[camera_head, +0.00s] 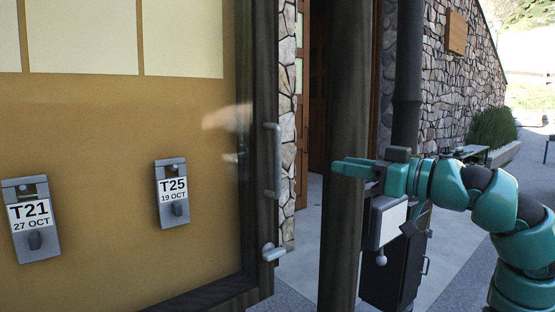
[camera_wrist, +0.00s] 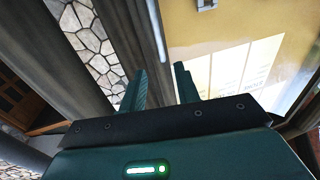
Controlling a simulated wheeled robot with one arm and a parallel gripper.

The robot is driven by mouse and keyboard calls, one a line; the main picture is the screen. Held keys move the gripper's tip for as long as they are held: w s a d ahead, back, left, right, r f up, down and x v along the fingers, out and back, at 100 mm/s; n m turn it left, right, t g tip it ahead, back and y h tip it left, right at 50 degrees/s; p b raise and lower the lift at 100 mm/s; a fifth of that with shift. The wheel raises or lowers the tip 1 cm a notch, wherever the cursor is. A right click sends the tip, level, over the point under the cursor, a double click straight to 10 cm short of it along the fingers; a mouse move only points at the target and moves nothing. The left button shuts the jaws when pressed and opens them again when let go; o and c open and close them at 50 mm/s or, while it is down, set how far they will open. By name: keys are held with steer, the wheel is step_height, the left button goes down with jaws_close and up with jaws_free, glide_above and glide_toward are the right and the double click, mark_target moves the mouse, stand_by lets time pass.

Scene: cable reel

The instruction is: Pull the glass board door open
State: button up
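The glass board door (camera_head: 120,110) fills the left of the head view, with a dark frame and a tan backing. It looks closed. An upright grey bar handle (camera_head: 277,160) is on its right frame edge, and a small grey lever or latch (camera_head: 272,252) sits lower down. My gripper (camera_head: 336,166) is right of the handle, pointing left at about its height, apart from it in the picture. In the wrist view my gripper (camera_wrist: 160,80) has its fingers apart with nothing between them. A pale bar, apparently the handle (camera_wrist: 156,30), shows beyond the fingertips.
Two grey tags, T21 (camera_head: 32,218) and T25 (camera_head: 172,193), hang on the board behind the glass. A dark wooden post (camera_head: 346,220) stands right of the door, close to my gripper. A stone wall (camera_head: 458,80) and paved ground (camera_head: 445,250) lie beyond.

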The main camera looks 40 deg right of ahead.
steer(key=p, duration=0.7)
glide_toward(280, 158)
steer(key=x, duration=0.9)
steer(key=shift+w, duration=0.3)
steer(key=shift+w+a+f, duration=0.15)
steer(key=shift+w, duration=0.45)
jaws_close()
